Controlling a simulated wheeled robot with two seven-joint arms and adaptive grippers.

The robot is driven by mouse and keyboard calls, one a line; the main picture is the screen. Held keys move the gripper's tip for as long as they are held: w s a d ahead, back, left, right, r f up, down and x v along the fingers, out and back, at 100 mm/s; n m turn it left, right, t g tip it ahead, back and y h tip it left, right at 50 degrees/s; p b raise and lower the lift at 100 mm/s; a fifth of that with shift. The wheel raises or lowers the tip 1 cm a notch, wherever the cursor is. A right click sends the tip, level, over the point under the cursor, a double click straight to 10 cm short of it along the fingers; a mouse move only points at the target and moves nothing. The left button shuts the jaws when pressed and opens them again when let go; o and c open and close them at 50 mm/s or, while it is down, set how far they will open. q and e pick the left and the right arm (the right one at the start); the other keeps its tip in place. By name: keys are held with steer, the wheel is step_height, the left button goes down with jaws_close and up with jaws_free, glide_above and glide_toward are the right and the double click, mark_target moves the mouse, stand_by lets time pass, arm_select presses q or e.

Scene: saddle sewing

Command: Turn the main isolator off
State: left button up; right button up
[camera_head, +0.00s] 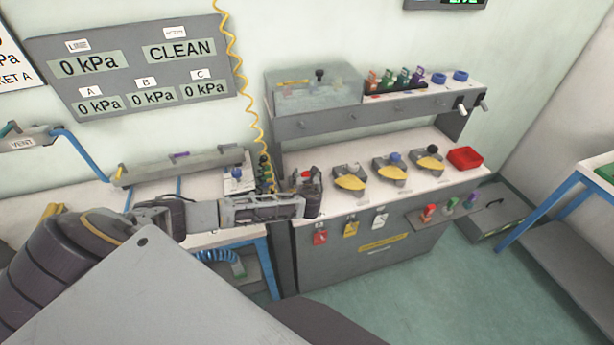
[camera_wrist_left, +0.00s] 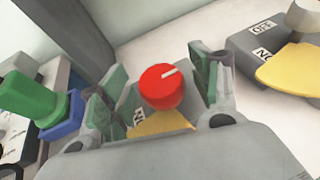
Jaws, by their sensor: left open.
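The isolator with a red round knob (camera_wrist_left: 162,87) sits between the open fingers of my left gripper (camera_wrist_left: 158,95) in the left wrist view. The knob has a white line pointing up and right. A yellow plate (camera_wrist_left: 160,124) and part of an ON label show below the knob. In the head view my left gripper (camera_head: 312,190) is at the left end of the bench, around the red knob (camera_head: 307,175), which is mostly hidden. I cannot tell whether the fingers touch the knob. My right gripper is not in view.
Several similar switches with yellow plates (camera_head: 393,172) stand to the right on the bench. A shelf (camera_head: 390,108) runs above the bench. In the left wrist view a green knob (camera_wrist_left: 32,98) stands at the left.

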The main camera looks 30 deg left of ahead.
arm_select(q)
jaws_close()
stand_by(0.4)
